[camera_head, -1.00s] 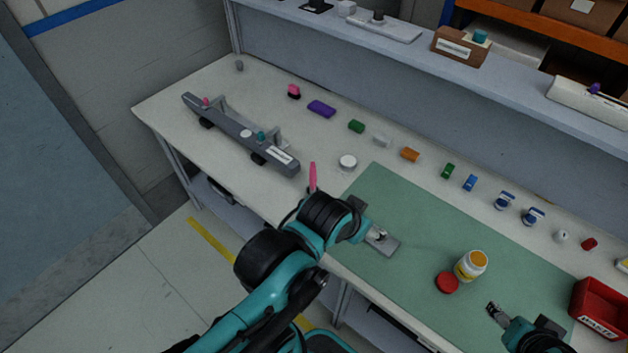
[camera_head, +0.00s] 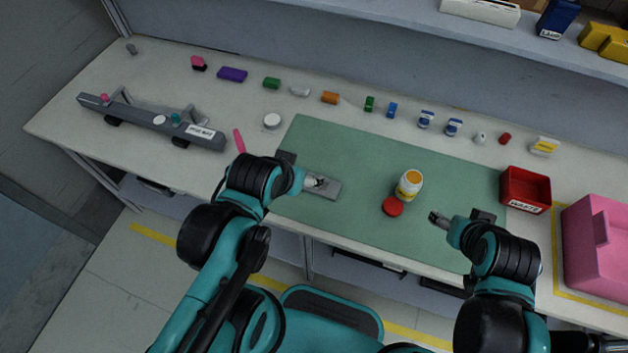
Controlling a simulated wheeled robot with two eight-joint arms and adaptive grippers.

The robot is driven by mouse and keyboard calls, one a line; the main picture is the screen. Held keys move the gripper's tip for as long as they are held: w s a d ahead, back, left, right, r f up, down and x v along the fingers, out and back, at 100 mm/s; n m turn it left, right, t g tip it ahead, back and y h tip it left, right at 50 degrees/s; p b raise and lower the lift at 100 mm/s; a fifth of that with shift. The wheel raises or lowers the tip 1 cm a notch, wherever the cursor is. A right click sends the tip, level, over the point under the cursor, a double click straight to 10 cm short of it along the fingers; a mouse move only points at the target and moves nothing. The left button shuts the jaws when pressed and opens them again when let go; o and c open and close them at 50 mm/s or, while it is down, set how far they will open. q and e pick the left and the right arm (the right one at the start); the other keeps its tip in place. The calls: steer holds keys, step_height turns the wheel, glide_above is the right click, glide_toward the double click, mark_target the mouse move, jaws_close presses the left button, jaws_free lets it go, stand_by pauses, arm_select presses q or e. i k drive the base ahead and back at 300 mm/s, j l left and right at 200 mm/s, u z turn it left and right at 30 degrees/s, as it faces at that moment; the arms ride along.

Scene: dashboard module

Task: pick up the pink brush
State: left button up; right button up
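A slim pink stick-like piece (camera_head: 239,141) lies on the white table left of the green mat, beside my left arm; its lower end is close to or behind that arm. A small pink block with a black underside (camera_head: 198,63) stands at the back left. I cannot tell for sure which of the two is the brush. My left gripper (camera_head: 318,182) is over a grey plate (camera_head: 327,190) on the mat, right of the pink stick; its fingers are too small to read. My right gripper (camera_head: 436,217) is over the mat's right part, its fingers also unclear.
A grey dashboard bar (camera_head: 150,120) lies at left. A white bottle (camera_head: 410,186) and red lid (camera_head: 392,207) are on the green mat (camera_head: 350,150). A red bin (camera_head: 525,190) and pink case (camera_head: 600,240) are at right. Several small coloured pieces line the back.

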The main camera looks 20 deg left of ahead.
mark_target(239, 143)
steer(key=j, duration=0.95)
steer(key=i+j, duration=0.1)
steer(key=j, duration=0.9)
